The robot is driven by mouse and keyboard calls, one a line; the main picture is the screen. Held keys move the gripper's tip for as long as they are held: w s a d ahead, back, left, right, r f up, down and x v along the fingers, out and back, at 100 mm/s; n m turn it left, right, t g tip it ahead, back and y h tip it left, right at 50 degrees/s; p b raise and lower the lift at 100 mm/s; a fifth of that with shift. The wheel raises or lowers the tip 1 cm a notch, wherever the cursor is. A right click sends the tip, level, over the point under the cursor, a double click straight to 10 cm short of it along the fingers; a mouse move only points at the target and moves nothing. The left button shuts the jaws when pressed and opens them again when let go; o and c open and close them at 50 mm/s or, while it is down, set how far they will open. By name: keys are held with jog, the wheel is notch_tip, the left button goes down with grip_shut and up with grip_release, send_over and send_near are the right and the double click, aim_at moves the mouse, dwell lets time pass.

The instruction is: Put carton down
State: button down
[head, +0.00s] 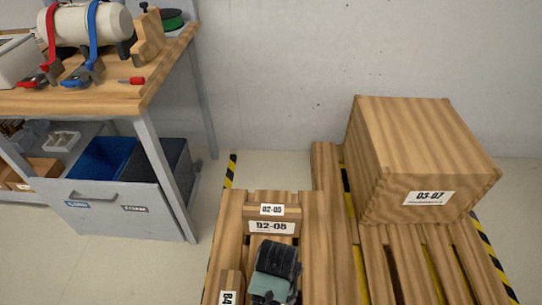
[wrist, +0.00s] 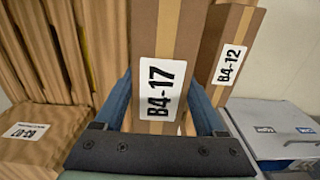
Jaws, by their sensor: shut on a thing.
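A brown carton labelled B4-17 (wrist: 150,40) is between the two blue fingers of my gripper (wrist: 164,108) in the wrist view. The gripper is shut on it. A second carton labelled B4-12 (wrist: 238,25) stands close on its right there; I cannot tell if they touch. In the head view my gripper (head: 275,268) shows as a dark and green shape over the left pallet, in front of the D2-08 carton (head: 270,240). The held carton is mostly or wholly hidden there, and whether its bottom rests on anything cannot be seen.
A smaller box labelled D2-05 (head: 257,210) is at the back of the left pallet. A carton with a B4 label (head: 230,279) stands at its left. A large wooden box 03-07 (head: 400,190) sits on the right slatted pallet (head: 375,262). A workbench (head: 120,95) stands left.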

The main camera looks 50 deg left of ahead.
notch_tip(320, 180, down, 10)
jog(key=b, duration=0.3)
jog(key=shift+r, duration=0.25)
jog(key=shift+f, duration=0.2)
grip_release()
jog(key=shift+s, duration=0.1)
